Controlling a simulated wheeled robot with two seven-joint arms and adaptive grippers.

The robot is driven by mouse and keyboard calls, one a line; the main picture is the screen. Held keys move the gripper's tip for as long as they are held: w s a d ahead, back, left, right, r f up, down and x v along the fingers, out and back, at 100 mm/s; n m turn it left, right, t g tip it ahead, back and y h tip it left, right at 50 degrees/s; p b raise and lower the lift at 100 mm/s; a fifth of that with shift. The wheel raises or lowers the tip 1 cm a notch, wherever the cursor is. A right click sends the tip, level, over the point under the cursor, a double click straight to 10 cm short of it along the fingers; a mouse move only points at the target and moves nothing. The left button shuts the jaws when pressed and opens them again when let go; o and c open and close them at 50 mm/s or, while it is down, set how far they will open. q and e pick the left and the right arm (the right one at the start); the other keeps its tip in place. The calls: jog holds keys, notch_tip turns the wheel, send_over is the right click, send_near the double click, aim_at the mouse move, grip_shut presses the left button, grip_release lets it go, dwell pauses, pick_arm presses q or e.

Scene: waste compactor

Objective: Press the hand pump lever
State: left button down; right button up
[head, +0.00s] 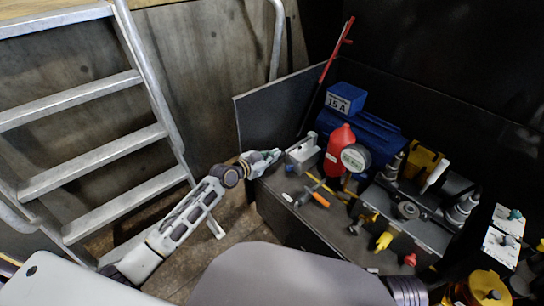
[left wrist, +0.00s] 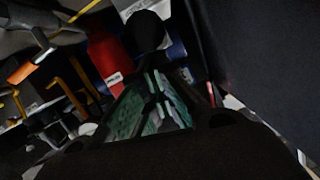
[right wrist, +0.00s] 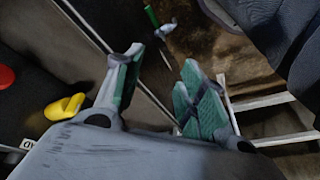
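A long thin rod with a red grip (head: 338,50), which may be the hand pump lever, slants up at the back of the machine in the head view. A lever with an orange end (head: 319,199) lies low at the machine's front; I cannot tell for sure which is the pump lever. My left gripper (head: 270,160) is beside the grey metal block with a handle (head: 302,154), at the machine's left edge. Its green fingers (left wrist: 156,98) meet with nothing seen between them. My right gripper (right wrist: 158,85) is open and empty, shown only in the right wrist view.
A red cylinder (head: 340,150) with a round gauge (head: 354,158) stands before a blue motor (head: 365,135). A yellow handle (head: 384,241) and a red knob (head: 410,260) sit at the front. A metal ladder (head: 95,160) stands left; floor between is clear.

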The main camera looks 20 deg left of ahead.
pick_arm(q)
jog(key=r+p+v, duration=0.2)
jog(key=p+v, duration=0.1)
jog(key=v, duration=0.7)
jog(key=shift+d+p, duration=0.2)
jog(key=shift+p, duration=0.1)
pick_arm(e)
jog(key=shift+g+h, duration=0.3)
jog(key=shift+g, duration=0.2)
jog(key=f, duration=0.5)
jog(key=shift+s+d+f, duration=0.15)
jog(key=shift+s+d, duration=0.2)
jog(key=shift+s, duration=0.05)
pick_arm(q)
jog(key=shift+s+r, duration=0.1)
jog(key=shift+r, duration=0.05)
pick_arm(e)
jog(key=shift+s+f, duration=0.25)
jog(key=shift+s, duration=0.25)
jog(key=shift+w+r, duration=0.1)
jog(key=shift+w+r, duration=0.2)
jog(key=shift+w, duration=0.25)
jog(key=shift+s+f, duration=0.15)
jog(key=shift+s, duration=0.15)
jog(key=shift+s+f, duration=0.15)
jog(key=shift+s, duration=0.1)
